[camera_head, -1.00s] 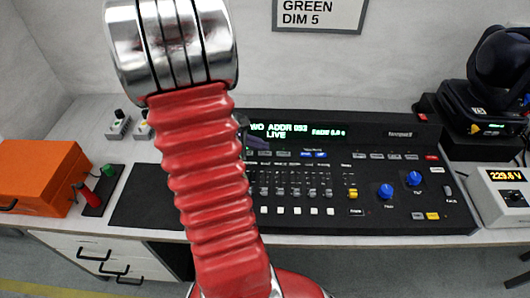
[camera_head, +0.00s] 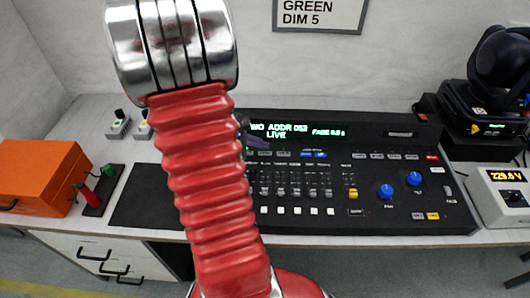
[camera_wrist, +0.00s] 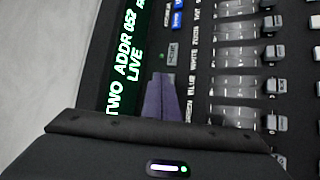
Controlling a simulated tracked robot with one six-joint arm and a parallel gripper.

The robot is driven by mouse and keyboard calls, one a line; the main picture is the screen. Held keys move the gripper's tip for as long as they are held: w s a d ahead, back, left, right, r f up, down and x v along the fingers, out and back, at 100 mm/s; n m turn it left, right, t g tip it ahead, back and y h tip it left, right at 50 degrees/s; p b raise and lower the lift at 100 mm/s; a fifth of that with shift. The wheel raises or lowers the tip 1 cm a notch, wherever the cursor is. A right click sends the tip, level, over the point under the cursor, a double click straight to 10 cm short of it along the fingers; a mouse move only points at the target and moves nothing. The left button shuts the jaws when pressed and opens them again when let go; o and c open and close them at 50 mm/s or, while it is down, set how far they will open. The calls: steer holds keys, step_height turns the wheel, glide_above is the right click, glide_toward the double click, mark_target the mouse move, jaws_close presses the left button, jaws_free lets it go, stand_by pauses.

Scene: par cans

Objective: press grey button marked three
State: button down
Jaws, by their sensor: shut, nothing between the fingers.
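The black lighting console (camera_head: 450,215) lies on the counter, its green display showing "ADDR" and "LIVE". A row of small buttons runs below the display; one grey button (camera_wrist: 173,53) shows in the wrist view beside a green light. Its label is too blurred to read, and I cannot tell which button is marked three. My gripper (camera_wrist: 162,80) is shut and empty, its purple fingers over the button row near that grey button. They hide part of the panel; I cannot tell if they touch it. In the head view my arm hides the console's left part.
Faders (camera_wrist: 275,52) fill the panel beside the button row. Blue knobs (camera_head: 386,191) sit to the right. A stage light (camera_head: 500,75) and a meter box (camera_head: 505,198) stand at the right; an orange box (camera_head: 40,175) stands at the left. A black mat (camera_head: 145,200) lies left of the console.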

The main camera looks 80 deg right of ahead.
mark_target(262, 155)
steer(key=shift+f, duration=0.75)
stand_by(1.5)
steer(key=shift+r, duration=0.8)
steer(key=shift+r, duration=0.1)
steer(key=shift+r, duration=2.45)
steer(key=shift+s, duration=0.1)
